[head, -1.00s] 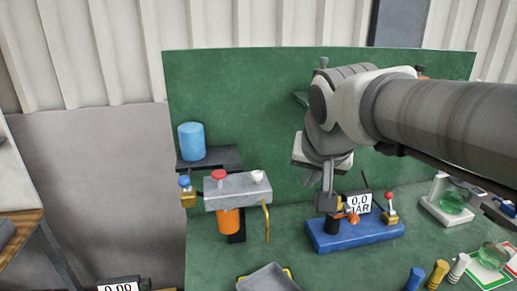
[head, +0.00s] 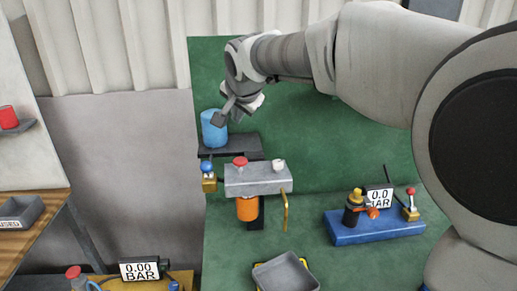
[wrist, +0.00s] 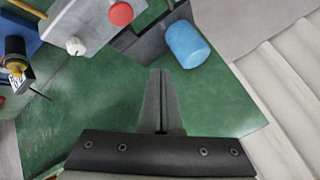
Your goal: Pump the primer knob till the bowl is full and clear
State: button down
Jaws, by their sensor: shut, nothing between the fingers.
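The red knob (head: 240,161) stands on top of a grey filter block (head: 262,180) fixed to the green board, beside a white knob (head: 279,164). An orange bowl (head: 247,208) hangs under the block; I cannot tell its fill level or clearness. The wrist view shows the red knob (wrist: 120,14), white knob (wrist: 75,45) and part of the block (wrist: 88,24) at upper left; the bowl is hidden there. My gripper (head: 218,119) is shut and empty, up and left of the red knob and apart from it. It overlaps the blue cylinder's top in the head view; my fingertips (wrist: 158,72) show in the wrist view.
A blue cylinder (head: 214,132) stands on a dark shelf (head: 245,146) behind the block. A brass valve with a blue knob (head: 207,167) is left of it. A grey tray (head: 286,277) lies below; a blue-based gauge unit (head: 372,229) reading 0.0 bar sits right.

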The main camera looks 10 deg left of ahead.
aim_at(239, 159)
jog(key=shift+f, duration=0.15)
notch_tip(239, 159, down, 8)
jog(key=b, duration=0.7)
jog(key=shift+f, duration=0.25)
jog(key=shift+f, duration=0.1)
dwell(1.7)
jog(key=shift+f+b, duration=0.3)
jog(key=shift+b, duration=0.15)
jog(key=shift+f+b, duration=1)
jog(key=shift+f, duration=0.05)
dwell(0.7)
jog(key=shift+r, duration=0.1)
dwell(0.3)
jog(key=shift+r+p, duration=1)
jog(key=shift+r, duration=0.35)
jog(key=shift+r+p, duration=1.7)
jog(key=shift+r, duration=0.8)
